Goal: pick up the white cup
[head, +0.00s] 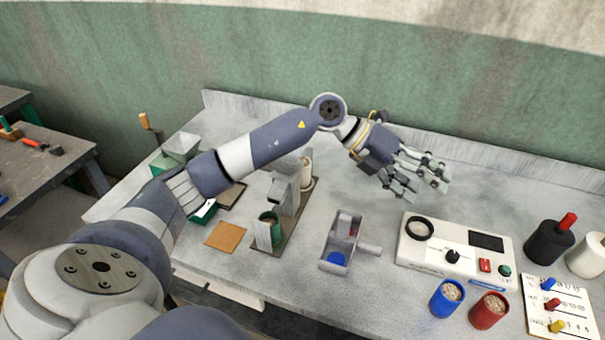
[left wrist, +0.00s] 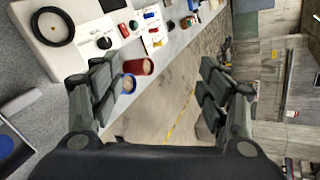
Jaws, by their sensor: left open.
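A white, rounded cup-like thing (head: 588,255) stands at the right edge of the head view, partly cut off by the frame; I cannot tell whether it is open on top. My left gripper (head: 422,178) is open and empty above the back of the bench, to the left of this white thing and well apart from it. In the left wrist view the two finger sets of the gripper (left wrist: 160,95) are spread wide with nothing held between them. I cannot make out the white thing clearly there. My right gripper is not in view.
A black container with a red top (head: 548,243) stands beside the white thing. A white instrument box (head: 455,250), a blue cup (head: 446,298) and a red cup (head: 488,309) of grain, and a card with colored pegs (head: 560,308) are nearby. The back of the bench (head: 490,180) is clear.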

